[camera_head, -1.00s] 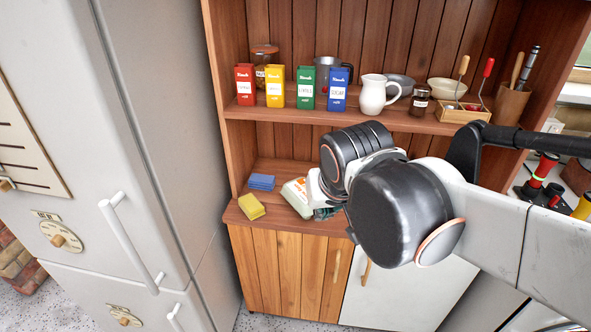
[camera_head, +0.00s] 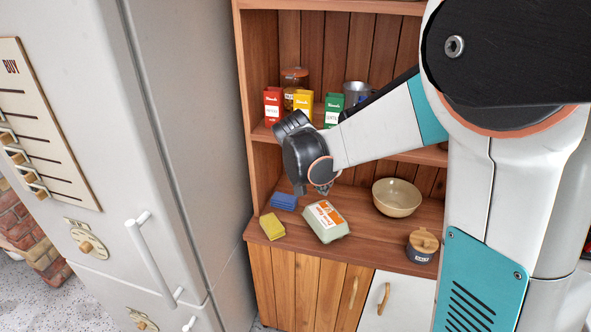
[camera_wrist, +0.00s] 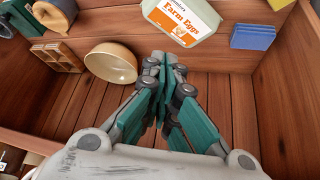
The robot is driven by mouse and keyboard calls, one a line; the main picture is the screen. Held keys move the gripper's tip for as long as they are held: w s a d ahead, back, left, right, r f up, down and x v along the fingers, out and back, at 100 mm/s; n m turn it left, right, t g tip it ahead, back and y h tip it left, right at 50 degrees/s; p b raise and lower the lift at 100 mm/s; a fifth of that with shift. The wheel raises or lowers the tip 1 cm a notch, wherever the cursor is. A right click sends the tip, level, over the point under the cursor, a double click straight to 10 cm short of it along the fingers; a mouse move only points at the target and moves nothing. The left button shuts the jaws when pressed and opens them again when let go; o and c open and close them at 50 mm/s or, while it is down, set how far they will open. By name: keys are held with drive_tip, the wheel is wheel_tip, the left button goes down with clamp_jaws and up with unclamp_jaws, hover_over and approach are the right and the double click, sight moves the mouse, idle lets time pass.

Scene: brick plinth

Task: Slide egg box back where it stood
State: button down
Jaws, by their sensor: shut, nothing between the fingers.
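The egg box (camera_head: 326,221) is pale grey-green with a white and orange label. It lies on the lower counter of the wooden cupboard, near the front edge, turned slightly askew. In the wrist view the egg box (camera_wrist: 182,17) is at the top, cut off by the frame, its "Farm Eggs" label showing. My gripper (camera_head: 322,188) is just behind and above the egg box in the head view. In the wrist view my gripper (camera_wrist: 163,62) has its teal fingers closed together with nothing between them, apart from the box.
A yellow sponge (camera_head: 272,226) and blue cloths (camera_head: 284,201) lie left of the egg box. A beige bowl (camera_head: 397,197) and a dark lidded jar (camera_head: 422,245) stand to its right. Boxes including a red one (camera_head: 273,105) stand on the shelf above.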

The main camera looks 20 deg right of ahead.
sight(329, 211)
drive_tip(key=w+d+f+m, duration=0.1)
drive_tip(key=w+d+f, duration=0.1)
drive_tip(key=f, duration=0.3)
drive_tip(key=w+d+f+m+g+h+b, duration=0.1)
drive_tip(key=w+d+f+m, duration=0.1)
drive_tip(key=w+d+f, duration=0.1)
drive_tip(key=w+d+f+m+h, duration=0.1)
drive_tip(key=d+f, duration=0.3)
drive_tip(key=f, duration=0.4)
drive_tip(key=shift+w+d+m+g+b, duration=0.15)
drive_tip(key=shift+w+m+g+b, duration=0.05)
drive_tip(key=shift+w, duration=0.25)
drive_tip(key=shift+w+d+m+g+b, duration=0.15)
drive_tip(key=shift+w+m+g, duration=0.05)
drive_tip(key=shift+w, duration=0.25)
drive_tip(key=a, duration=0.2)
drive_tip(key=s+a, duration=0.1)
drive_tip(key=a, duration=0.2)
drive_tip(key=shift+a, duration=0.35)
drive_tip(key=shift+r, duration=0.1)
